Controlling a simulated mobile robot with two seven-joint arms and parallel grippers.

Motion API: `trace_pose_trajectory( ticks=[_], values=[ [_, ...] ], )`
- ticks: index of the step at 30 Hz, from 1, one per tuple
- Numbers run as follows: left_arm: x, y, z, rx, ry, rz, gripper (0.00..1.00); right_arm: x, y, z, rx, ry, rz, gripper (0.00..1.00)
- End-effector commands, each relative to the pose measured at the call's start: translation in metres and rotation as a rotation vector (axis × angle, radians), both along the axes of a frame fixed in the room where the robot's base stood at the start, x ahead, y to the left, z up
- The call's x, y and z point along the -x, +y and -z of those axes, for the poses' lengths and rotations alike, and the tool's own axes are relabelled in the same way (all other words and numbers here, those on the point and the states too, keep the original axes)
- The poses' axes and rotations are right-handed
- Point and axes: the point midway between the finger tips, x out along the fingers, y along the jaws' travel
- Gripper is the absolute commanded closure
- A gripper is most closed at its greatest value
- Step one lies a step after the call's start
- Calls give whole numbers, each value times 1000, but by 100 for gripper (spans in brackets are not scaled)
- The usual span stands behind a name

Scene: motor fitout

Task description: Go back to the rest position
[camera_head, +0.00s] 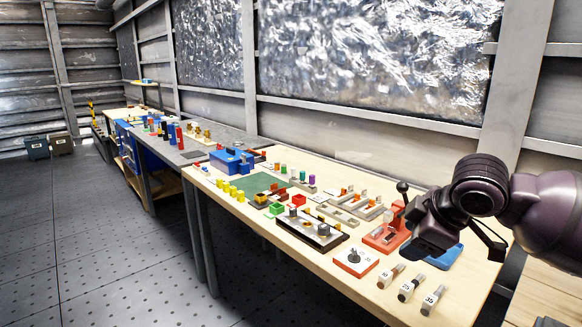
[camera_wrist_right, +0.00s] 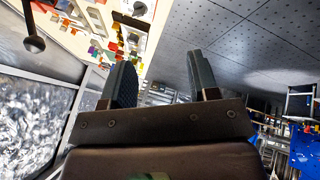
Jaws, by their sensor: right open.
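My right gripper (camera_head: 468,243) is raised over the right end of the wooden workbench (camera_head: 350,290), beside and partly in front of a red press-like tool (camera_head: 388,232). In the right wrist view its two fingers (camera_wrist_right: 160,82) stand apart with nothing between them. My left gripper is not in the head view.
Near the right end lie several labelled parts (camera_head: 409,288), a red plate with a knob (camera_head: 355,261) and a blue plate (camera_head: 444,256). Grey holders (camera_head: 351,207), a green mat (camera_head: 249,186) and a blue box (camera_head: 231,161) stand further along. The floor (camera_head: 110,250) at left is clear.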

Motion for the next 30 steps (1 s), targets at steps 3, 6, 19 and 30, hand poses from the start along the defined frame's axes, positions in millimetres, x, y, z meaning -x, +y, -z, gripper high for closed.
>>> trace_pose_trajectory(
  ticks=[3, 6, 19, 30],
  values=[
    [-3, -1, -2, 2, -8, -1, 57, -17, 20, -7, -99, -144, -13, 45],
    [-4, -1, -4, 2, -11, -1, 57, -26, 36, -6, -192, -256, -21, 45],
    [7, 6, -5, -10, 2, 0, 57, -14, 58, 48, -528, -552, 47, 45],
    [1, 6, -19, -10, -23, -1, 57, 41, 29, 126, -644, -636, 237, 45]
  ],
)
